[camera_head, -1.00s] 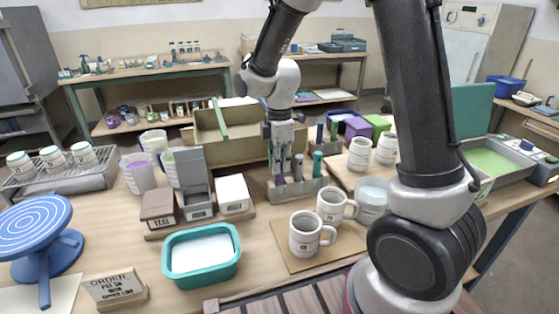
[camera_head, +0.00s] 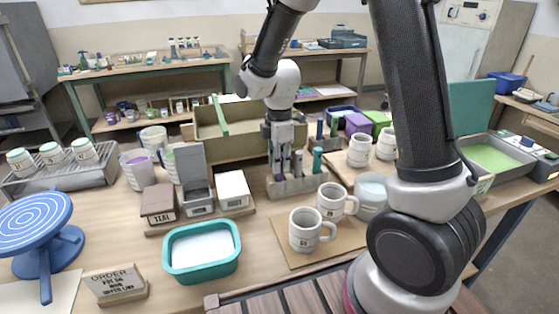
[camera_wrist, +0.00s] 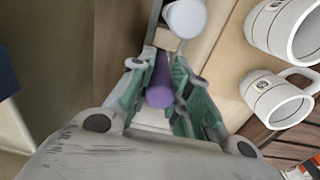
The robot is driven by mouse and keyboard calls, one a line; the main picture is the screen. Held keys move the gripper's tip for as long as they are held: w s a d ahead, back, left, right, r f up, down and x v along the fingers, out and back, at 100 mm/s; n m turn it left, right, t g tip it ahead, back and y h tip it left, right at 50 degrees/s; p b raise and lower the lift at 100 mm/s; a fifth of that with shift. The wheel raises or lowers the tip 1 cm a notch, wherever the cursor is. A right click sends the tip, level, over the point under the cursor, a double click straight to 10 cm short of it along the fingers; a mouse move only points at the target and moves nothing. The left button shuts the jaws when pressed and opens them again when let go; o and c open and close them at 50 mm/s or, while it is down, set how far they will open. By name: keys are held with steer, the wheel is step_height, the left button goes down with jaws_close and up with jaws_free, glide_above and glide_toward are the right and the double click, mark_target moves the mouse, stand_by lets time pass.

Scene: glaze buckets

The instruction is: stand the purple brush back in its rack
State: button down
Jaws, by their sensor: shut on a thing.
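The purple brush (camera_wrist: 160,82) is between the two green-padded fingers of my gripper (camera_wrist: 166,98) in the wrist view, and the fingers are shut on it. In the head view my gripper (camera_head: 281,168) points straight down at the grey rack (camera_head: 300,187), with its fingertips close to the rack's left part. The brush's lower end is hidden, so I cannot tell whether it is inside a slot. A purple-grey handle (camera_head: 298,160) and a dark green handle (camera_head: 317,159) stand upright in the rack just right of my gripper.
Two white mugs (camera_head: 306,231) stand on a board in front of the rack. A beige bin (camera_head: 236,146) is behind. A teal tub (camera_head: 201,268) sits at the front.

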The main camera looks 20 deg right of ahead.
steer(key=shift+f, duration=0.15)
stand_by(0.5)
steer(key=c, duration=0.9)
jaws_free()
steer(key=shift+o, duration=0.2)
steer(key=shift+r, duration=3.55)
